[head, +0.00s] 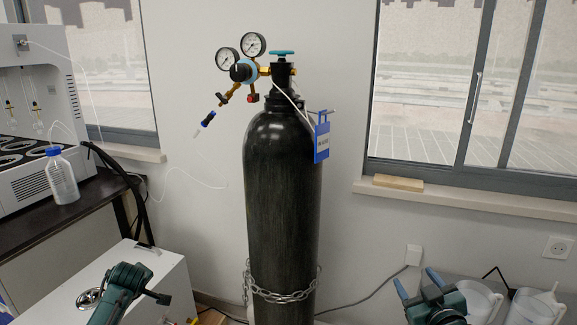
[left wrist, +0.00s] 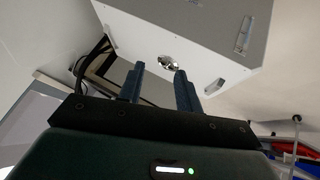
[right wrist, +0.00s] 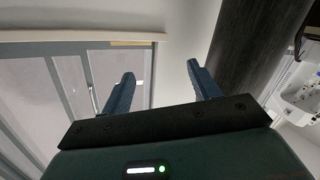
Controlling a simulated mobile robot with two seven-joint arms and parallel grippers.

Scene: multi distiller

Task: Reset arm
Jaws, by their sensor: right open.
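My right gripper (head: 417,283) is at the lower right of the head view, its two blue fingers spread and empty. In the right wrist view the fingers (right wrist: 161,70) stand wide apart, with the wall and window beyond. My left arm shows at the lower left of the head view, in front of a white box-shaped unit (head: 172,278). In the left wrist view my left gripper (left wrist: 159,69) has its fingers apart by a narrower gap, with nothing held between them. The white unit (left wrist: 190,35) is beyond its tips.
A tall black gas cylinder (head: 283,200) with gauges and a chain stands between my arms. A dark bench (head: 60,215) at left bears a bottle (head: 62,178) and a white distiller (head: 35,80). White jugs (head: 482,300) stand right of my right gripper. A windowsill (head: 470,198) runs behind.

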